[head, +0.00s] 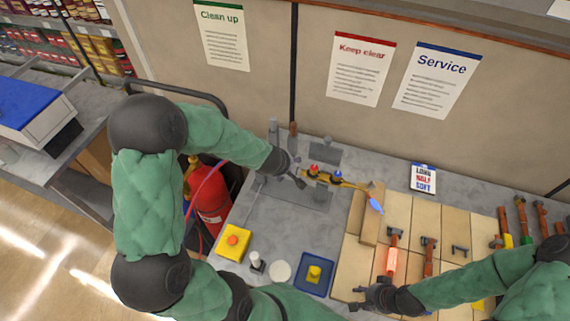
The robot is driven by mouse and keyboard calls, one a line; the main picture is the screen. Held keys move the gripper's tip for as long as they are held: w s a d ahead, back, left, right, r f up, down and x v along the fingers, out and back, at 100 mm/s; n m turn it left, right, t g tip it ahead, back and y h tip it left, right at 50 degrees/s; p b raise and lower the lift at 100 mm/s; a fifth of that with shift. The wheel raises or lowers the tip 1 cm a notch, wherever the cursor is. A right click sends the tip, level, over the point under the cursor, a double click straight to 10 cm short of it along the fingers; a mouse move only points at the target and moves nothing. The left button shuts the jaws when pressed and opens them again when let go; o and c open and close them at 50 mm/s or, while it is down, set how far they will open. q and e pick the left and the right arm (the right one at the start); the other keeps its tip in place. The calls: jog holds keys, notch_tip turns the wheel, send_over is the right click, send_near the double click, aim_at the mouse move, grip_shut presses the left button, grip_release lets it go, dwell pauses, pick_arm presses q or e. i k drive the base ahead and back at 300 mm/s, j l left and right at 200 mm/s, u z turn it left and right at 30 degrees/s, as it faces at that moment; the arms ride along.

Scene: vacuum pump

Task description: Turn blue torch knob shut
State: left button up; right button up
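The brass torch (350,184) lies in a holder at the back of the bench, with a pale blue flame-like shape (376,206) at its right end. A red knob (314,168) and a blue knob (337,174) sit on top of it. My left gripper (299,181) is at the torch's left end, close to the red knob and left of the blue knob. Its fingers are small and dark, so I cannot tell whether they are open. My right gripper (357,298) is low over the front of the wooden boards, far from the torch, with its fingers apart and empty.
A yellow box with an orange button (234,241), a blue tray (328,277) and a white disc (280,271) stand on the front left of the bench. Hammers (429,257) lie on the boards. A red extinguisher (210,208) stands left of the bench. A sign (423,178) stands behind.

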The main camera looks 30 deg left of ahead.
aim_at(337, 176)
jog(key=k+l, duration=0.15)
jog(key=k, duration=0.35)
jog(key=k+l, duration=0.15)
jog(key=k, duration=0.35)
